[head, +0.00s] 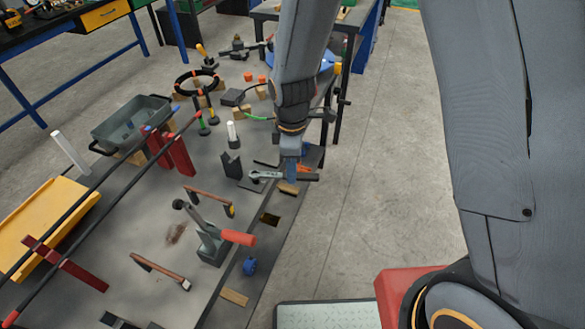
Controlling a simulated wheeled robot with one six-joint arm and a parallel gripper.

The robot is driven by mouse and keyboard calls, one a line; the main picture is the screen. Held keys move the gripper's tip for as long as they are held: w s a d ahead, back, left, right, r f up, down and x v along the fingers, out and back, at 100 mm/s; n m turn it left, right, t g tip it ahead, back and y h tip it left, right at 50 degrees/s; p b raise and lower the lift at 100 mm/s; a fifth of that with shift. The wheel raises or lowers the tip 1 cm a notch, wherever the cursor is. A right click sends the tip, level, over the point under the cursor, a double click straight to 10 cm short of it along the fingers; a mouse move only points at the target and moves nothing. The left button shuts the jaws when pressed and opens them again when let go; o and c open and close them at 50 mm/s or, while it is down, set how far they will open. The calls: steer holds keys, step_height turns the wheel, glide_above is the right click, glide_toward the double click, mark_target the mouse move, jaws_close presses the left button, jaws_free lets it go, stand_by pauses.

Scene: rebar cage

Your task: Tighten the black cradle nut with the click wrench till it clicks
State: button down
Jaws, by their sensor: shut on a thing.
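My gripper (291,172) hangs over the right edge of the grey bench, pointing down. Its bluish fingers are shut on the click wrench (269,175), a grey metal bar lying roughly level across the picture. The wrench has a rounded head at its left end and a darker right end. It appears to be above the bench top, but I cannot tell the exact gap. I cannot pick out the black cradle nut. A black angular block (231,165) stands just left of the wrench head.
Long dark bars rest on red stands (180,155) at left. A grey tray (130,122) and yellow tray (42,222) are further left. Open floor (400,170) lies right.

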steer(key=shift+f+b, duration=0.55)
steer(key=shift+f, duration=0.6)
steer(key=shift+s, duration=0.1)
steer(key=s+m+p, duration=0.1)
steer(key=m, duration=0.1)
steer(key=s+a+m+p, duration=0.1)
steer(key=s+m, duration=0.1)
steer(key=s+a+m+p, duration=0.1)
steer(key=s+m+p, duration=0.1)
steer(key=shift+s+a+m, duration=0.15)
steer(key=shift+s+m, duration=0.05)
steer(key=shift+m, duration=0.2)
stand_by(1.3)
steer(key=shift+w, duration=0.15)
steer(key=shift+r, duration=0.1)
stand_by(0.4)
steer(key=shift+r+p, duration=1.95)
steer(key=shift+r, duration=0.6)
